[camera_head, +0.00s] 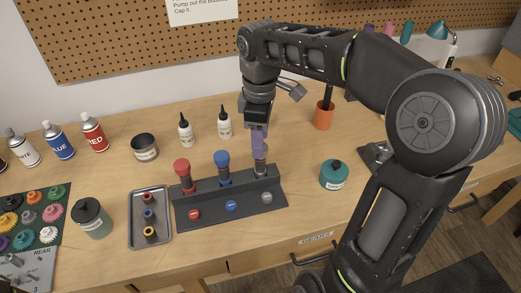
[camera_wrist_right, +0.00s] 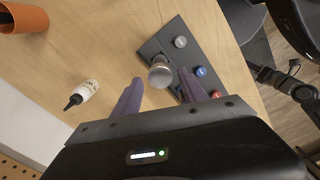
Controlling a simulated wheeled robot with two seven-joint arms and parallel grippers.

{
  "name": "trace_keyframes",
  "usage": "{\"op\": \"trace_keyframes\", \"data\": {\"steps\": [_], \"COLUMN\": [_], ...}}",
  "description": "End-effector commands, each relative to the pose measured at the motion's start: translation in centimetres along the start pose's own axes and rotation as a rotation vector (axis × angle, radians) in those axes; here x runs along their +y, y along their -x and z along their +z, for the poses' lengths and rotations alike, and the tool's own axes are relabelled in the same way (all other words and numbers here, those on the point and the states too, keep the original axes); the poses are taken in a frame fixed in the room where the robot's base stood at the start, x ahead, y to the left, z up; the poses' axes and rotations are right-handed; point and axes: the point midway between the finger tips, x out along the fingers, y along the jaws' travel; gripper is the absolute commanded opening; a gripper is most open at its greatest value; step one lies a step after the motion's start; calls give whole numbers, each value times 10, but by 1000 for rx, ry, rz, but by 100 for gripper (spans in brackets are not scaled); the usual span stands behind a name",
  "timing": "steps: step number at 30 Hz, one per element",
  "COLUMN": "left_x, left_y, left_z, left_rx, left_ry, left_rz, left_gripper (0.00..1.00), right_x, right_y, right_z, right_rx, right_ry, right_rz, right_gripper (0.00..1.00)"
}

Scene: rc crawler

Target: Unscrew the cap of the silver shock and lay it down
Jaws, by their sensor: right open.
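A dark shock stand (camera_head: 215,210) sits at the middle of the bench, with red, blue and silver marker discs on its front. The silver shock (camera_head: 260,168) stands upright in its right-hand place. My right gripper (camera_head: 259,147) is above that shock, pointing down, its purple fingers hiding part of its top. In the right wrist view, the round silver cap (camera_wrist_right: 161,75) is on the shock and shows between the spread fingers of my right gripper (camera_wrist_right: 160,78), with gaps visible beside it. My left gripper is not in the head view.
A grey tray (camera_head: 134,232) holds small parts. A teal jar (camera_head: 334,175) and an orange cup (camera_head: 324,115) are to the right. Two white bottles (camera_head: 185,132) stand behind.

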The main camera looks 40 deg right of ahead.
Motion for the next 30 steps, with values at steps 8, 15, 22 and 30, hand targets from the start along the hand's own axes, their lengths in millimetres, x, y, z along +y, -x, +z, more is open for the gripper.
{"op": "trace_keyframes", "data": {"steps": [8,15,22,30], "left_x": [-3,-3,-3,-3], "left_y": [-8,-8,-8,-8], "left_z": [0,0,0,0], "left_rx": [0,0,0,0], "left_ry": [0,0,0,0], "left_rz": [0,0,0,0], "left_gripper": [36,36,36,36], "right_x": [0,0,0,0], "right_y": [-12,-13,-13,-12], "right_z": [0,0,0,0], "right_rx": [-1,-1,-1,-1], "right_ry": [0,0,0,0], "right_rz": [-1,0,0,0], "right_gripper": [50,50,39,16]}}
